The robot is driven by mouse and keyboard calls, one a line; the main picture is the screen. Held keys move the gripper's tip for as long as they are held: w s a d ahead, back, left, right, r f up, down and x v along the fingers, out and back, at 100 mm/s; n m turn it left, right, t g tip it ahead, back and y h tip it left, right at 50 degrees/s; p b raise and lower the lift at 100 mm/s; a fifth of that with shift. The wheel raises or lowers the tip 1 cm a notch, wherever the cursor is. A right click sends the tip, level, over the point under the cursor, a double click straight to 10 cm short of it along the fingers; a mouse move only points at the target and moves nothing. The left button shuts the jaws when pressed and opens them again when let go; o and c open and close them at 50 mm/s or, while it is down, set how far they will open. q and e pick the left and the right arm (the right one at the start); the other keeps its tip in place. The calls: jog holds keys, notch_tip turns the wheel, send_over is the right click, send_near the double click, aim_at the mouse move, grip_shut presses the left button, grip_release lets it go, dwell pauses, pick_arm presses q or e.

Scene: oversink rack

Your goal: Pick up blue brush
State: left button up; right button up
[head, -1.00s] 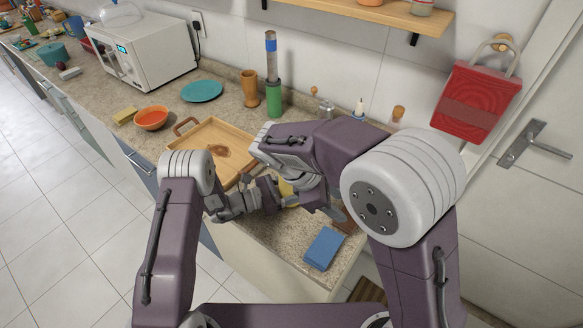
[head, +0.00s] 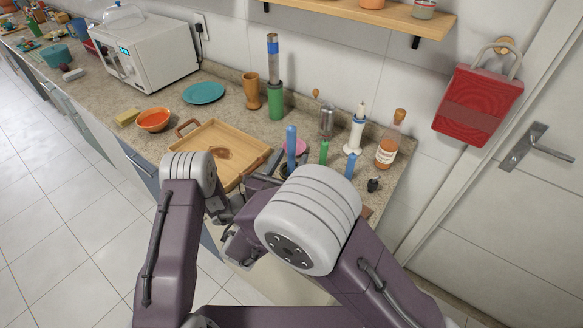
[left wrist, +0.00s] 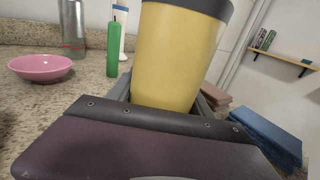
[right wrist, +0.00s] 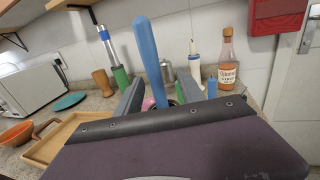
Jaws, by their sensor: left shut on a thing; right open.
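The blue brush shows as an upright blue handle (head: 291,143) near the counter's front, right of the wooden tray. In the right wrist view its handle (right wrist: 149,60) rises between the fingers of my right gripper (right wrist: 157,95), which is open. I cannot tell whether the fingers touch it. My left gripper (left wrist: 165,92) is shut on a yellow cup (left wrist: 178,55) with a dark rim, close in its view. The brush's lower end is hidden; it seems to stand in this cup. In the head view my right arm hides most of both grippers.
A wooden tray (head: 188,143) lies to the left. A pink bowl (left wrist: 40,67), a green bottle (left wrist: 114,45) and a sauce bottle (head: 386,153) stand nearby. A second, shorter blue item (head: 350,166) stands to the right.

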jog(key=x, duration=0.6)
jog(key=shift+a, duration=0.25)
grip_shut()
dwell(1.2)
